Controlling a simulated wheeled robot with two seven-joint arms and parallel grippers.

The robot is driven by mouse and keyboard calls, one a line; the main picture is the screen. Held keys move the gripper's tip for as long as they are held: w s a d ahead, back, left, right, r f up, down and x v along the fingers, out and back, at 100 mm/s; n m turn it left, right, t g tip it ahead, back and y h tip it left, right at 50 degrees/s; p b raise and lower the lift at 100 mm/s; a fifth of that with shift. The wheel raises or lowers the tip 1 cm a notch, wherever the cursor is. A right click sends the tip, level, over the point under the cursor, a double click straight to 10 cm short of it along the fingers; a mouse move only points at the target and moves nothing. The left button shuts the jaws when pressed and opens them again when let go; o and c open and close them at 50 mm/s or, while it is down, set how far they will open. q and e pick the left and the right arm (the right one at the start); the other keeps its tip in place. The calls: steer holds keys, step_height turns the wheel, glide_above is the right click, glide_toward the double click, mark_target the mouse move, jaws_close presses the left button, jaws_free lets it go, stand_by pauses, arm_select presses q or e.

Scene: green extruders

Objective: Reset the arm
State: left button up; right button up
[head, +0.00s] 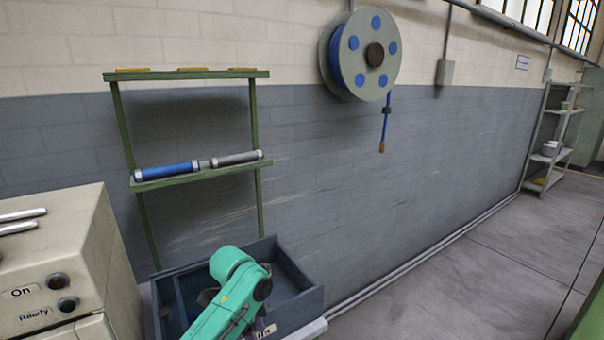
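A teal jointed arm (232,298) rises from the bottom edge in the head view, slightly left of the middle. No gripper fingers of mine can be made out in this view.
A beige cabinet (95,240) with buttons stands at the left. A green shelf (215,174) holding blue and grey cylinders (168,171) stands against the wall. A blue hose reel (362,55) hangs above. A grey rack (546,135) stands far right. The right floor is mostly clear.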

arm_select(q)
steer(key=s+f+n+h, duration=0.1)
steer(key=s+f+n, duration=0.2)
steer(key=s+f, duration=0.2)
steer(key=s+a+f+n+t+y, duration=0.2)
steer(key=s+a+f+n+t, duration=0.15)
steer(key=s+a+n, duration=1.1)
steer(key=s+d+f+m+g, duration=0.1)
steer(key=s+f+m+g, duration=0.2)
steer(key=f, duration=2)
steer(key=s+a+f+b, duration=0.1)
steer(key=s+a+f, duration=0.1)
steer(key=s+f, duration=1.3)
steer(key=s, duration=0.2)
steer(key=shift+s+a+f+y+b, duration=0.3)
steer(key=shift+f+b, duration=0.05)
arm_select(e)
steer(key=shift+s+d+f, duration=0.1)
steer(key=shift+s+f, duration=0.1)
steer(key=shift+f, duration=0.25)
steer(key=shift+s+d+f, duration=0.1)
steer(key=shift+s+f, duration=0.1)
steer(key=shift+f, duration=0.25)
